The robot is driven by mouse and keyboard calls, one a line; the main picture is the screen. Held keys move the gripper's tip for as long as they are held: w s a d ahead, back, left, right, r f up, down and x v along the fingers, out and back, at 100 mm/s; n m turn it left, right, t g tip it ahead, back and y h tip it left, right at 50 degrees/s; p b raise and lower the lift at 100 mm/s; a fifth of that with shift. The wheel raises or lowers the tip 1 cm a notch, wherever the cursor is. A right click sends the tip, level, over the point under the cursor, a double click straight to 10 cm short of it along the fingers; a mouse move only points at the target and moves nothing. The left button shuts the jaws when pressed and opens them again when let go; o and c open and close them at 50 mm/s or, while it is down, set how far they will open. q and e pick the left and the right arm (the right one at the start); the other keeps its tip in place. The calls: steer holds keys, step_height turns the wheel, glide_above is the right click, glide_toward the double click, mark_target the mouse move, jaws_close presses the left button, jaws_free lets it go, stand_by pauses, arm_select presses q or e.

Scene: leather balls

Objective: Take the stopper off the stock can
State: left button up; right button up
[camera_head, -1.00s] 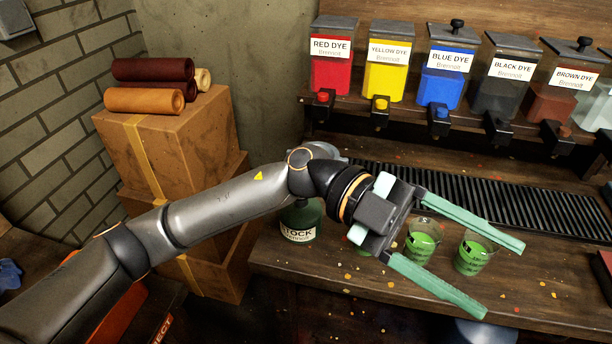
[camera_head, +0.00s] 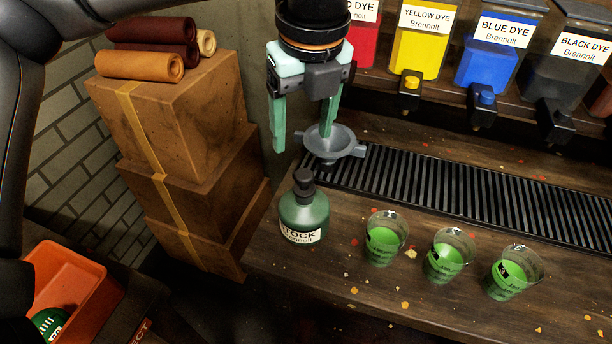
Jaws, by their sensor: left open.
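The stock can (camera_head: 304,215) is a round green bottle with a white STOCK label. It stands upright near the left end of the bench. Its dark stopper (camera_head: 304,182) sits in the neck on top. My left gripper (camera_head: 302,145) hangs down from above, behind and above the can in the picture. Its two green fingers are apart with nothing held. The right finger overlaps a grey funnel (camera_head: 333,143) in the picture; I cannot tell whether they touch. My right gripper is not in view.
Three glasses of green liquid, a left one (camera_head: 385,240), a middle one (camera_head: 448,254) and a right one (camera_head: 512,272), stand right of the can. A black drain grate (camera_head: 450,190) runs behind them. Stacked boxes (camera_head: 185,130) stand left. An orange crate (camera_head: 75,275) is lower left.

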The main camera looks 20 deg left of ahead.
arm_select(q)
glide_above(304, 174)
steer(key=f, duration=0.4)
steer(key=shift+s+f, duration=0.15)
steer(key=shift+s, duration=0.2)
steer(key=shift+w+f+p, duration=0.2)
steer(key=shift+f+p, duration=0.05)
steer(key=shift+f, duration=1.25)
steer(key=shift+w+f+p, duration=0.15)
steer(key=shift+f+p, duration=0.05)
steer(key=shift+f, duration=1.25)
jaws_close()
